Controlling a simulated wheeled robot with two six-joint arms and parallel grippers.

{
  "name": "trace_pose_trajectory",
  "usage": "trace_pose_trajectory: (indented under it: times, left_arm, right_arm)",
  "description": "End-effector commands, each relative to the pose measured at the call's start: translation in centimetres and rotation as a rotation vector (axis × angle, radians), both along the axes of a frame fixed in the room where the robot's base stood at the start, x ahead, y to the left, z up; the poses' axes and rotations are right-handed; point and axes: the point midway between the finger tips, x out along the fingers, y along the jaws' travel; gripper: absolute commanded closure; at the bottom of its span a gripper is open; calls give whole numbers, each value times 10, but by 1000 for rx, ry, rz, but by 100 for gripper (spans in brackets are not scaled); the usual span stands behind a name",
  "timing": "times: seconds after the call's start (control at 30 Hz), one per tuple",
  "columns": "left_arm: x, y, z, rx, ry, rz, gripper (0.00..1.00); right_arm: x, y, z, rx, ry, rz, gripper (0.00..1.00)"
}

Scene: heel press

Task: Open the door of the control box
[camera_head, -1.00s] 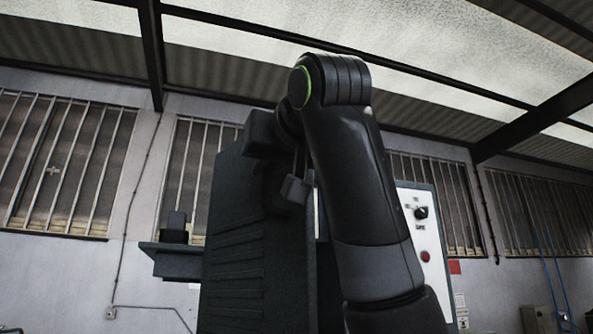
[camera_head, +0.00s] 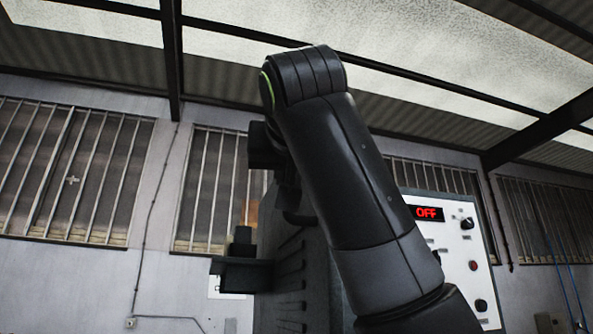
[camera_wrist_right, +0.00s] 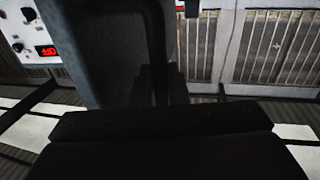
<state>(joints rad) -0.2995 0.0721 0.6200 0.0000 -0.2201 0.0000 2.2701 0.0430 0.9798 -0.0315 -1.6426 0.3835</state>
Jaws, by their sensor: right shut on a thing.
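The control box has a dark grey slotted panel (camera_head: 292,285) left of my arm, and a white control face (camera_head: 458,250) with a red "OFF" display right of it. My right arm covers much of the box in the head view. In the right wrist view, my right gripper (camera_wrist_right: 160,88) is shut on a black bar-like handle (camera_wrist_right: 155,30) beside a dark grey panel (camera_wrist_right: 105,50). The exact contact is too dark to make out. The white face also shows there, inverted, at the upper left (camera_wrist_right: 30,30). My left gripper is not in view.
A dark bracket-like ledge (camera_head: 240,272) sticks out left of the slotted panel. Barred windows (camera_head: 70,170) line the wall behind. The space left of the ledge looks clear.

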Motion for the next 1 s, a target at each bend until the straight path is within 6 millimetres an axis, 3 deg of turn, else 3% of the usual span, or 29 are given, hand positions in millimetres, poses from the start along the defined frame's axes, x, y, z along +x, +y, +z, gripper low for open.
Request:
trace_pose_trajectory:
  times: [0.33,0.37,0.4,0.73,0.87,1.0]
  left_arm:
    - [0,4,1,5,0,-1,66]
    - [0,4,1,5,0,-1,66]
    - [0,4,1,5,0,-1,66]
    - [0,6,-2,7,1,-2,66]
    - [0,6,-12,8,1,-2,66]
    - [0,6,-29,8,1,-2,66]
  right_arm:
    - [-1,-1,4,3,-13,0,100]
    - [-1,-1,4,3,-13,0,84]
    - [-1,-1,4,3,-13,0,81]
    - [-4,-1,1,1,-7,1,81]
    - [-19,-2,-1,2,-10,2,81]
    - [-49,-7,-3,3,-12,2,81]
